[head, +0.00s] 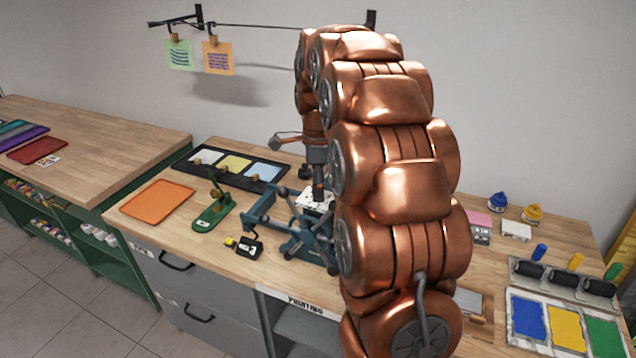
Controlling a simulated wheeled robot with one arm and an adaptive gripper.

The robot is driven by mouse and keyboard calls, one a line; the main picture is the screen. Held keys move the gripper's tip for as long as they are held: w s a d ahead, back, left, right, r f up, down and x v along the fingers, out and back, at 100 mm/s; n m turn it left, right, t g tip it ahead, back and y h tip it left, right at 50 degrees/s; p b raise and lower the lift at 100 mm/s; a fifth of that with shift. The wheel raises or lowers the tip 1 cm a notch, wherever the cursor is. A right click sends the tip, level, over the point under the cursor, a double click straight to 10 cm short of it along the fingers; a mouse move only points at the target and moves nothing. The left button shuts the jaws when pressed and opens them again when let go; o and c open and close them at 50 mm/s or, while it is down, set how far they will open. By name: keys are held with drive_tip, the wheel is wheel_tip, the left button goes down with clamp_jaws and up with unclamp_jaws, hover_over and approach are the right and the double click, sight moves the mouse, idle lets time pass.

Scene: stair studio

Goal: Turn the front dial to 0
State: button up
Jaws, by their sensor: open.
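A teal press-like machine (300,228) with a spoked wheel stands on the wooden bench, just left of my copper arm. No dial or 0 mark can be made out on it; my arm hides its right side. My gripper (318,188) points down over the back of this machine, near a white plate with dark spots (312,199). The gripper is small and partly hidden behind my arm, so its fingers are hard to make out and contact cannot be judged. I see nothing held in it.
Left of the machine are a small black device (245,246), a green hand tool (214,212) and an orange tray (157,201). A black tray (236,165) lies behind. Ink pads (566,325) and rollers (562,277) are at the right. Drawers are below.

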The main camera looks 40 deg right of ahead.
clamp_jaws()
idle(0.4)
